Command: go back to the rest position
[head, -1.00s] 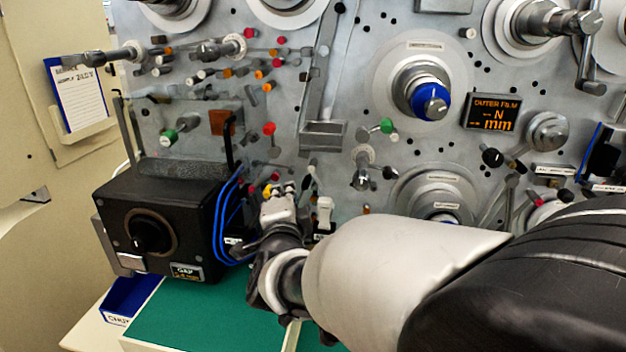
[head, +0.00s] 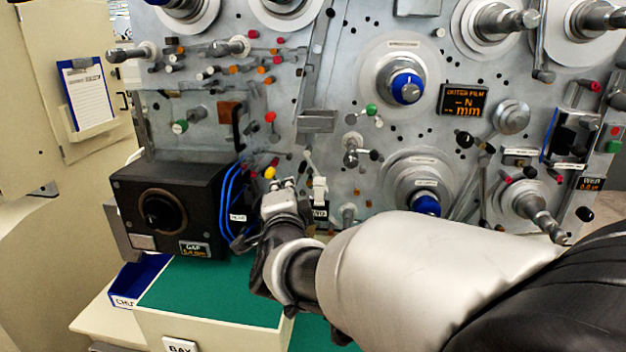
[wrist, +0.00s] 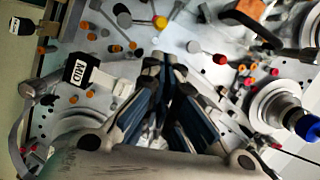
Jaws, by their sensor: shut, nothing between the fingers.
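My gripper (wrist: 165,62) shows in the wrist view with its dark fingertips together and nothing between them. In the head view my gripper (head: 280,186) is in front of the lower part of the grey machine panel (head: 300,95), above the green mat. It is just right of the black box with blue cables. The arm reaches in from the lower right and hides part of the panel and mat. Whether the fingertips touch anything on the panel cannot be told.
The black box (head: 125,195) with a dial stands close on the left. Pegs, rollers and spindles such as the blue-capped one (head: 406,88) stick out of the panel. A blue bin (head: 140,277) and the green mat (head: 205,292) lie below. The mat looks clear.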

